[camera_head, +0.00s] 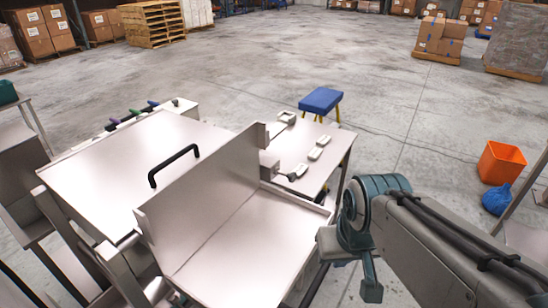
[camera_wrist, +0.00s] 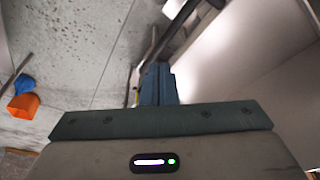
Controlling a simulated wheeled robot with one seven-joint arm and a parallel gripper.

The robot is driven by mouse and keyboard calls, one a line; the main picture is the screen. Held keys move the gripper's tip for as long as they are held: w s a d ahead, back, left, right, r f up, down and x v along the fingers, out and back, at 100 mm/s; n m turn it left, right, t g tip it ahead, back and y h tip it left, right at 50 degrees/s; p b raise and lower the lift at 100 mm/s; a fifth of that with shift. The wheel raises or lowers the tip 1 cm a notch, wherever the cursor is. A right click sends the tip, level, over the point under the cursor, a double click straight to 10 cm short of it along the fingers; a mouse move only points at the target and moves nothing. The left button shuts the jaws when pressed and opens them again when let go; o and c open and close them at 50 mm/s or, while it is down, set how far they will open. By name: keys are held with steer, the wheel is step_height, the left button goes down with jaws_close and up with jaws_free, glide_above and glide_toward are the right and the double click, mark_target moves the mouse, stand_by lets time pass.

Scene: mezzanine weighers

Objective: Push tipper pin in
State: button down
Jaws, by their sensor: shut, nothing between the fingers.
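The tipper is a pale metal tray (camera_head: 240,245) with an upright back plate, in the middle of the head view. I cannot make out its pin in either view. My gripper (camera_wrist: 159,84) shows in the wrist view with its two teal fingers together and nothing between them. The fingers point towards a dark bar and pale metal panels (camera_wrist: 240,60), close beyond the tips. I cannot tell whether they touch.
A flat metal cover with a black handle (camera_head: 173,165) lies left of the tray. A side table (camera_head: 325,170) behind it bears several small pale items. A blue stool (camera_head: 320,100) stands behind. An orange bin (camera_head: 501,163) and blue bag (camera_head: 496,199) are at right. Open floor lies beyond.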

steer(key=shift+w+a, duration=0.1)
steer(key=shift+w, duration=0.05)
steer(key=w+d+f+m+t+y+b, duration=0.1)
steer(key=w+m+t+b, duration=0.1)
steer(key=w, duration=1.2)
steer(key=w+d+f+m+t+y+b, duration=0.1)
steer(key=w+b, duration=0.6)
steer(key=w, duration=0.7)
steer(key=d+f+m+t, duration=0.1)
steer(key=m, duration=0.1)
steer(key=shift+d+m, duration=0.3)
steer(key=shift+m, duration=0.1)
steer(key=shift+w+f, duration=0.1)
steer(key=shift+f, duration=0.05)
